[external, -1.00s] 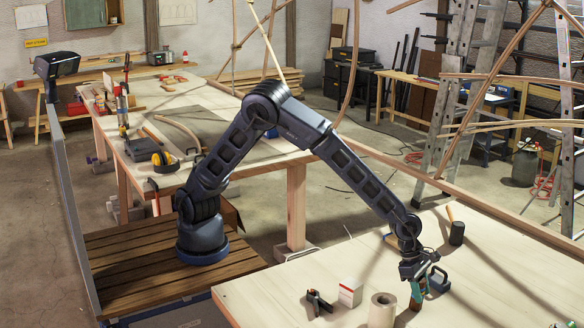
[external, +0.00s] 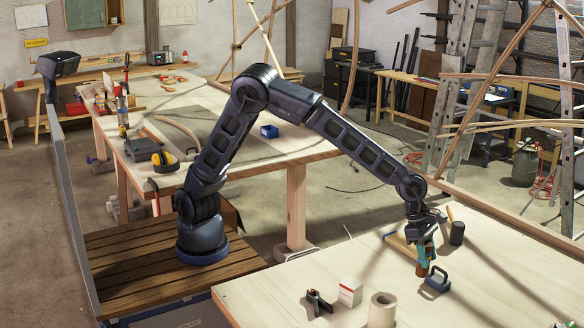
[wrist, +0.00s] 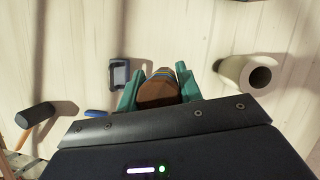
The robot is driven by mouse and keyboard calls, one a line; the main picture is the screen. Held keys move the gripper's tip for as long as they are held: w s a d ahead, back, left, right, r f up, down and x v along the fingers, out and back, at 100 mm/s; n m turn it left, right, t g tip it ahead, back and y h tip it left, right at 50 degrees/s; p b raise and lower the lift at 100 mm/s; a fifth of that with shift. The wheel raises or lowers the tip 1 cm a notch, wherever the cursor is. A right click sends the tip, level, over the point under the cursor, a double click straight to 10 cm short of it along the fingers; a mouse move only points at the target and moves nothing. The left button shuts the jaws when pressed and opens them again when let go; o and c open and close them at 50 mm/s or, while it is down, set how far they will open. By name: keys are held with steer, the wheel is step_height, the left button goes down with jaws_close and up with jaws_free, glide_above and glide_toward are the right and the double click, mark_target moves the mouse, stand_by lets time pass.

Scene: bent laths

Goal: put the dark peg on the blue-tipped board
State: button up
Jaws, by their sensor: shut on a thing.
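My gripper (external: 425,258) is over the near table, its green fingers (wrist: 160,92) shut on a dark brown peg (wrist: 158,95). The peg shows a faceted end and coloured stripes in the wrist view; its brown lower part (external: 421,271) hangs below the fingers in the external view, seemingly clear of the tabletop. A pale, narrow board (external: 399,246) lies just behind and left of the gripper, partly hidden by it. A small blue piece (wrist: 97,113) left of the fingers in the wrist view may be its tip; the rest is hidden there.
A blue metal block with an opening (external: 435,280) sits right beside the gripper. A black-headed mallet (external: 457,233) lies behind right. A paper roll (external: 382,309), a white-and-red box (external: 350,292) and a black clamp (external: 318,303) stand front left. The right tabletop is clear.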

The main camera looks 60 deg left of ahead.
steer(key=w+a+r+m, duration=0.1)
steer(key=w+a+r, duration=0.4)
steer(key=w+a, duration=0.6)
steer(key=w+a+r, duration=0.6)
steer(key=w+a, duration=0.3)
steer(key=a, duration=0.4)
steer(key=f, duration=1.9)
steer(key=shift+s+a+f, duration=0.1)
steer(key=shift+s, duration=0.1)
steer(key=shift+f, duration=0.1)
steer(key=o, duration=1)
